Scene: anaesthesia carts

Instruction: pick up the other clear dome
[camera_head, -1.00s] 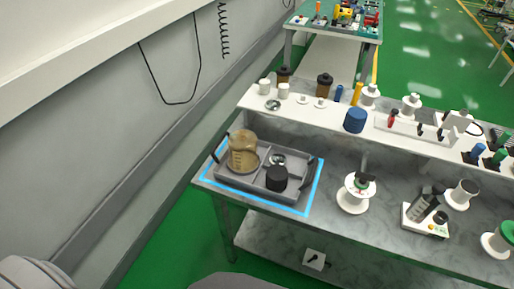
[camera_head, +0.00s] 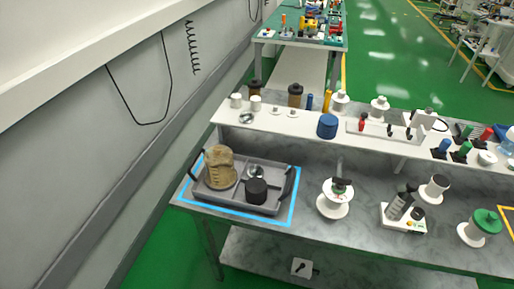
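A small clear, glassy dome (camera_head: 246,118) sits on the white raised shelf at the left, in front of two white cylinders. A second small clear dome (camera_head: 255,171) lies in the grey tray (camera_head: 272,210), behind a black round piece (camera_head: 256,190). An amber ribbed beaker-like vessel (camera_head: 219,172) stands in the tray's left part. Both domes are small in the picture, so their exact shape is hard to tell. Neither gripper shows in the head view.
The tray stands inside a blue outline (camera_head: 236,217) on the marble-look table. The raised white shelf (camera_head: 290,126) holds brown jars, a blue cylinder (camera_head: 327,126) and other pieces. Spools and a bottle stand (camera_head: 403,217) are to the right. A grey wall borders the left.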

